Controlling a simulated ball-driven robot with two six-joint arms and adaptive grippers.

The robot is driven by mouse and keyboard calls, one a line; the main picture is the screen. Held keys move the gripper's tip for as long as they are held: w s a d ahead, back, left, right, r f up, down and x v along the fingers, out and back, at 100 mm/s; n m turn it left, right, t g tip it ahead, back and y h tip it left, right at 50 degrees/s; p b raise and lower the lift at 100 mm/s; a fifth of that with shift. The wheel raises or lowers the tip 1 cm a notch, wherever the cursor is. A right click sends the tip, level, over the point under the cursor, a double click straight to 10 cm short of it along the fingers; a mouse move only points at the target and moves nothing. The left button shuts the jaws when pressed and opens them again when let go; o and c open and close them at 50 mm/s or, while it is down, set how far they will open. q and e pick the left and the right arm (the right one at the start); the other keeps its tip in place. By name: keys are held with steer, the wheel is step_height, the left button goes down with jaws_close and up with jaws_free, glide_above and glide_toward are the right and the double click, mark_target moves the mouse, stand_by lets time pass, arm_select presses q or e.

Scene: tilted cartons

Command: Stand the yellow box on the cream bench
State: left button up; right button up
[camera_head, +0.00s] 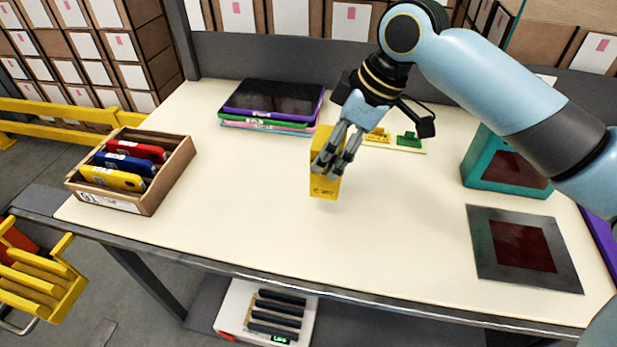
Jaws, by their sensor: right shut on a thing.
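The yellow box (323,187) is a narrow carton with dark print near its lower end, over the middle of the cream bench (240,215). My right gripper (325,172) reaches in from the upper right and is shut on the yellow box, its grey fingers lying across the front. The box looks close to upright. I cannot tell whether its lower end touches the bench top. The fingers hide part of its middle. My left gripper is not in view.
A wooden crate (146,200) with red, blue and yellow items stands at the left. Stacked tablets (270,100) lie behind. A small tray with yellow and green pieces (408,139), a teal frame (480,165) and a grey plate (488,255) are at the right. The front middle is clear.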

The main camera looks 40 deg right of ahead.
steer(key=shift+a+r+x, duration=0.1)
steer(key=shift+a+x, duration=0.15)
steer(key=shift+x, duration=1)
steer(key=shift+a+r+x, duration=0.1)
steer(key=shift+a+x, duration=0.15)
steer(key=shift+x, duration=0.95)
steer(key=shift+a+x, duration=0.25)
steer(key=shift+x, duration=1)
steer(key=o, duration=1.4)
steer(key=shift+f, duration=0.15)
steer(key=shift+c, duration=0.2)
steer(key=v, duration=1.2)
steer(key=shift+p, duration=0.35)
steer(key=shift+a, duration=0.1)
